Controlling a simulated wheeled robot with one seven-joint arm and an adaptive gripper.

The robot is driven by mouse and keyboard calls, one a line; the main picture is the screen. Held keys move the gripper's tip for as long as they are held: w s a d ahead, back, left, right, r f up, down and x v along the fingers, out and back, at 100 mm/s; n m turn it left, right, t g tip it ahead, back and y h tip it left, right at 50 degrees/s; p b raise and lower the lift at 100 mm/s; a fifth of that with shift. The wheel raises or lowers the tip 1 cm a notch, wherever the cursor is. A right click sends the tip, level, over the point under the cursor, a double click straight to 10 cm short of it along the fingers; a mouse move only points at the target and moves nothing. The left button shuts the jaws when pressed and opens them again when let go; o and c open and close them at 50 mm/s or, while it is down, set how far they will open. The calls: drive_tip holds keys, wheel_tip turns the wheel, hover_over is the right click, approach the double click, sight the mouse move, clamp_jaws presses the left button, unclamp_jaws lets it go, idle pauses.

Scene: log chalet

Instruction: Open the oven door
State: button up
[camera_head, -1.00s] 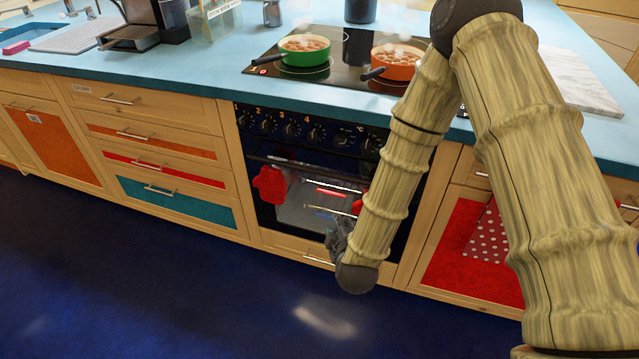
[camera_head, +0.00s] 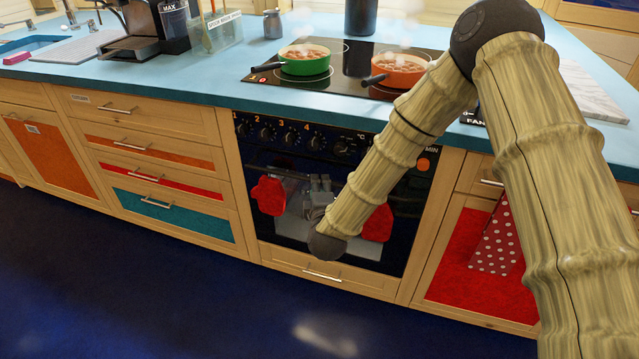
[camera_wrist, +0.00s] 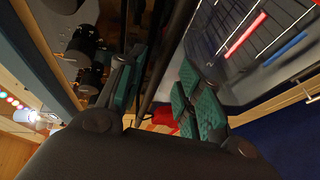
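The oven (camera_head: 345,135) is built into the counter front, and its dark glass door (camera_head: 290,228) looks shut. A bar handle (camera_wrist: 168,65) runs across the top of the door; my arm hides part of it in the head view. My gripper (camera_head: 318,188) is in front of the upper middle of the door. In the wrist view my gripper (camera_wrist: 163,92) is open, with teal finger pads apart on either side of the handle bar. Gaps show between the bar and the pads; contact cannot be made out.
Red oven mitts (camera_head: 268,196) hang at both sides of the door. Knobs (camera_head: 288,137) line the panel above. A green pan (camera_head: 304,66) and an orange pan (camera_head: 400,77) steam on the hob. The blue floor (camera_head: 200,300) in front is clear.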

drive_tip(key=shift+w+a+f, duration=0.1)
drive_tip(key=shift+w+f, duration=0.05)
drive_tip(key=shift+w, duration=0.75)
drive_tip(key=shift+w+a+f, duration=0.1)
drive_tip(key=shift+w+f, duration=0.05)
drive_tip(key=shift+w, duration=0.75)
clamp_jaws()
